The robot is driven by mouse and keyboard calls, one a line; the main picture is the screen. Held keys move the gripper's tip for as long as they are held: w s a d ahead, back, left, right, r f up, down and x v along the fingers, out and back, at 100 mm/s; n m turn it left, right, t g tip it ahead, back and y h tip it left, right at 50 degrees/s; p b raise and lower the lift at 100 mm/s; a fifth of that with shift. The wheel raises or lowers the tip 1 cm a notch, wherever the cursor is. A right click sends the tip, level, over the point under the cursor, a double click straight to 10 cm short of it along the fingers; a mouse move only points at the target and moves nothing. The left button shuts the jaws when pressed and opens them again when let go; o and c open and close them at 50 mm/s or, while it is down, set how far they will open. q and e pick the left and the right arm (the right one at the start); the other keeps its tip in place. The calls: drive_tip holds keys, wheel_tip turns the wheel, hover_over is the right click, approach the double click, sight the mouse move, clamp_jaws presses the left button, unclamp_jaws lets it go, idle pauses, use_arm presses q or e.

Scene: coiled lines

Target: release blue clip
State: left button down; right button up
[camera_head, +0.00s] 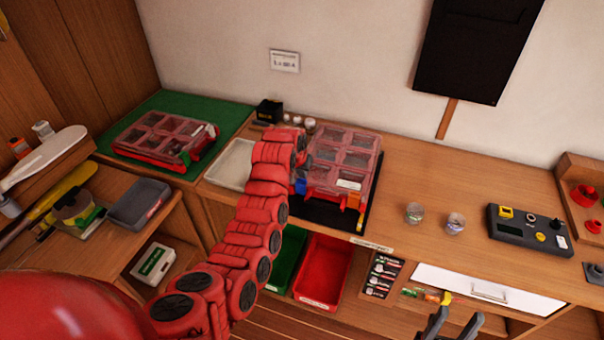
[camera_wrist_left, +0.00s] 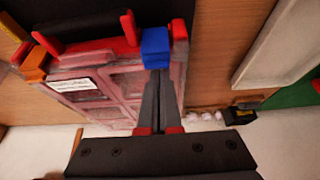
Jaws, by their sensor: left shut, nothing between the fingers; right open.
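The blue clip (camera_head: 300,186) is at the front left corner of the clear-lidded red case (camera_head: 343,160) on the wooden counter. In the left wrist view the blue clip (camera_wrist_left: 156,47) sits right at the fingertips of my left gripper (camera_wrist_left: 158,74). The fingers are shut together with nothing between them; whether the tips touch the clip I cannot tell. In the head view my left arm largely hides this gripper. An orange clip (camera_head: 353,201) is at the case's front right corner. My right gripper (camera_head: 455,320) is open and empty at the bottom edge.
A second red case (camera_head: 165,137) stands on a green mat (camera_head: 210,112) at left. A pale tray (camera_head: 232,163) lies beside the clip's case. Two glass jars (camera_head: 414,212) and a dark control box (camera_head: 525,236) stand right. Red and green bins (camera_head: 322,272) sit below.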

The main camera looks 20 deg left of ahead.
sight(299, 185)
use_arm(q)
drive_tip(key=shift+s+t+b, duration=0.35)
drive_tip(key=shift+t+b, duration=0.25)
drive_tip(key=shift+b, duration=0.05)
drive_tip(key=t+b, duration=0.1)
drive_tip(key=s+t+b, duration=0.1)
drive_tip(key=b, duration=0.1)
drive_tip(key=shift+s+f, duration=0.25)
drive_tip(key=s+t+b, duration=0.1)
drive_tip(key=t+b, duration=0.1)
drive_tip(key=b, duration=0.2)
drive_tip(key=s+f+t+b, duration=0.1)
drive_tip(key=t+b, duration=0.1)
drive_tip(key=b, duration=0.2)
drive_tip(key=s+f+t+b, duration=0.1)
drive_tip(key=t+b, duration=0.1)
drive_tip(key=b, duration=0.3)
drive_tip(key=shift+s+a, duration=0.15)
drive_tip(key=shift+s, duration=0.2)
drive_tip(key=shift+s+r+t, duration=0.1)
drive_tip(key=shift+r+t, duration=0.2)
drive_tip(key=shift+r, duration=0.35)
drive_tip(key=s+r+p, duration=0.5)
drive_tip(key=s+p, duration=0.1)
drive_tip(key=s, duration=0.1)
drive_tip(key=shift+s+a+r, duration=0.15)
drive_tip(key=shift+s+r, duration=0.1)
drive_tip(key=shift+r, duration=0.15)
